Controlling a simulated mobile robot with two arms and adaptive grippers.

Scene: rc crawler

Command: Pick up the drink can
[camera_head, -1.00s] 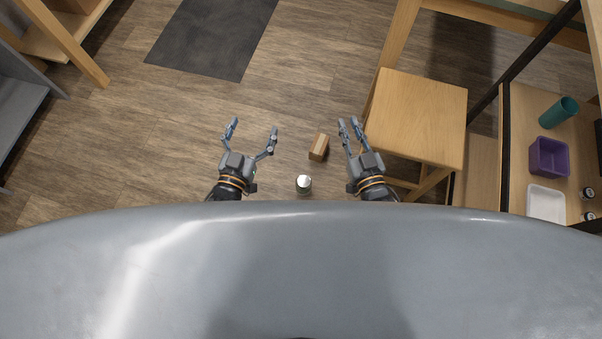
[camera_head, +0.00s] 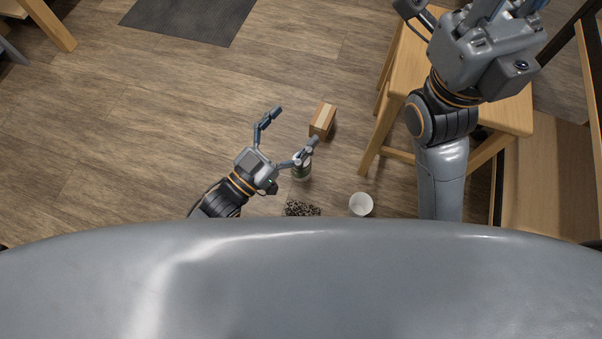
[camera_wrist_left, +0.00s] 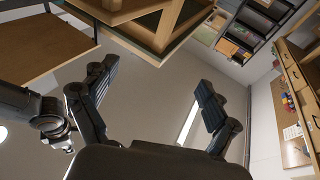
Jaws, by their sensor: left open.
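The drink can (camera_head: 301,172), with a pale top and a dark green side, stands on the wood floor in the head view. My left gripper (camera_head: 296,126) is open, its fingers spread wide. Its right finger passes over or beside the can's top and partly covers it; I cannot tell whether they touch. In the left wrist view the open fingers (camera_wrist_left: 157,88) have nothing between them and the can does not show. My right gripper (camera_head: 510,12) is at the top right, its fingers cut off by the frame edge.
A small wooden block (camera_head: 322,119) lies just beyond the can. A white cup (camera_head: 361,204) and a dark speckled item (camera_head: 301,208) are nearer to me. A wooden stool (camera_head: 505,113) stands at right, partly behind my right arm.

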